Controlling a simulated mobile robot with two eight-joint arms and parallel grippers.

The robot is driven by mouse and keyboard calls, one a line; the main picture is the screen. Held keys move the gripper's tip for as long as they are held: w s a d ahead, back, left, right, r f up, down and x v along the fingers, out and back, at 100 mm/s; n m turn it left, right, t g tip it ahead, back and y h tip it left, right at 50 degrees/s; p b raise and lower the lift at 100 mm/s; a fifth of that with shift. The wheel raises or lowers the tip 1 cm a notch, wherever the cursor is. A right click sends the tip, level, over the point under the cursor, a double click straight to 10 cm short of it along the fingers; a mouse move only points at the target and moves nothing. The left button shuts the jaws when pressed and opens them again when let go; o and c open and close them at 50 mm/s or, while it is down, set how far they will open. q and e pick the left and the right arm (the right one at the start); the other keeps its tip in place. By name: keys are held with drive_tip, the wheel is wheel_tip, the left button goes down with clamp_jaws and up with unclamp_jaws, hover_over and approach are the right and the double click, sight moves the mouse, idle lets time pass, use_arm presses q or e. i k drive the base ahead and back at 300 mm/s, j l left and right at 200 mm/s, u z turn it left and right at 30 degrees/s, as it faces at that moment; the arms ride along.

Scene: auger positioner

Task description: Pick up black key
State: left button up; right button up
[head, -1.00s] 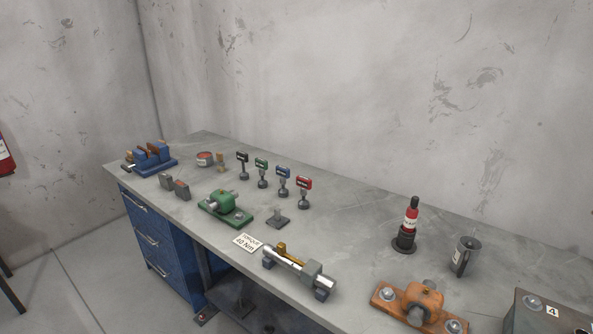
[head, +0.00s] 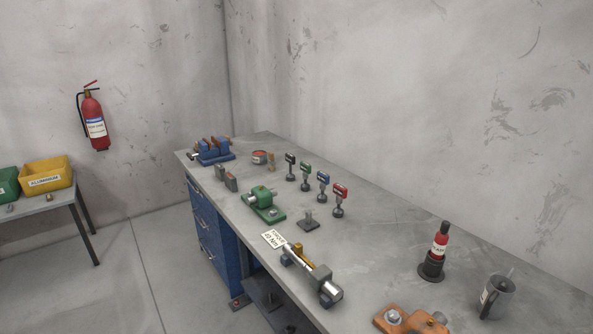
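The black key (head: 291,159) stands upright at the left end of a row of coloured keys on the grey workbench (head: 377,232). It has a dark rectangular head with a small pale marking, on a thin stem over a round base. The green key (head: 305,168), blue key (head: 323,179) and red key (head: 340,191) stand beside it, running toward the right front. Nothing covers the black key. Neither of my grippers shows in the head view.
In front of the keys are a green bearing block (head: 265,208), a small grey stand (head: 309,222) and a metal shaft tool (head: 315,273). A blue vise (head: 214,153) is at the far left end. A red bottle (head: 439,243) stands right. The bench behind the keys is clear.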

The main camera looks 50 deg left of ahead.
sight(291, 158)
drive_tip(key=l+u, duration=0.15)
drive_tip(key=u, duration=0.25)
drive_tip(key=i+l+u, duration=0.1)
drive_tip(key=u, duration=0.3)
drive_tip(key=l+u, duration=0.2)
drive_tip(key=u, duration=0.2)
drive_tip(key=i+j+u, duration=0.15)
drive_tip(key=u, duration=0.25)
drive_tip(key=i+u, duration=0.4)
drive_tip(key=k+z, duration=0.1)
drive_tip(key=k, duration=0.45)
drive_tip(key=z, duration=0.5)
drive_tip(key=i+j+z, duration=0.1)
drive_tip(key=z, duration=0.85)
drive_tip(key=j+z, duration=0.1)
drive_tip(key=z, duration=0.4)
drive_tip(key=j+z, duration=0.1)
drive_tip(key=z, duration=0.35)
drive_tip(key=u, duration=2.25)
